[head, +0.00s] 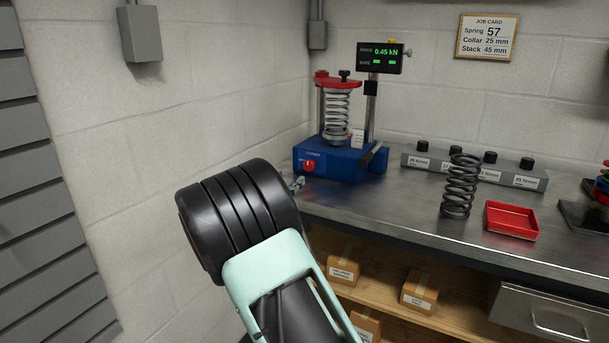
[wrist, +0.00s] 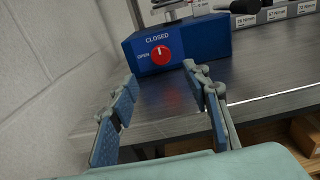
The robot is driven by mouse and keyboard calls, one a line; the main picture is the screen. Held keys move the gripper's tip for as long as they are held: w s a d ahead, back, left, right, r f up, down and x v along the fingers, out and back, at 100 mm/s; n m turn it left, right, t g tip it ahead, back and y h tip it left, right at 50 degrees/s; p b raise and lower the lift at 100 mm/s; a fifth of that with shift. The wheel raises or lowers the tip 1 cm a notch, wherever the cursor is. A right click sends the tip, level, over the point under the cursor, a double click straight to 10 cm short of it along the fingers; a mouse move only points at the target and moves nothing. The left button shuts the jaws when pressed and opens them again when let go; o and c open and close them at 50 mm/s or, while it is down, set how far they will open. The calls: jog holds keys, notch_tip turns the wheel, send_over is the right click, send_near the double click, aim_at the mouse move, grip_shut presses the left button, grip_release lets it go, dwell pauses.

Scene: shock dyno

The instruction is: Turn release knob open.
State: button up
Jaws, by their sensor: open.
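The release knob (head: 309,165) is a round red knob on the front of the blue dyno base (head: 345,163). In the wrist view the knob (wrist: 161,54) has "CLOSED" printed above it and "OPEN" to its left. Its white mark points up, toward "CLOSED". My gripper (wrist: 158,82) is open and empty, its two blue-padded fingers apart. It is in front of the base, short of the knob and not touching it. In the head view, my arm hides most of the gripper; only a fingertip shows by the bench edge.
The steel bench (head: 400,205) has clear room in front of the dyno. A dark coil spring (head: 459,187), a red tray (head: 511,220) and a grey rack (head: 475,167) stand to the right. The wall is close on the left. A display (head: 380,57) reads 0.45 kN.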

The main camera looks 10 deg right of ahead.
aim_at(308, 165)
jog(key=x, duration=1)
jog(key=shift+w+d, duration=0.2)
jog(key=shift+w, duration=0.05)
jog(key=c, duration=1.1)
jog(key=shift+c, duration=0.2)
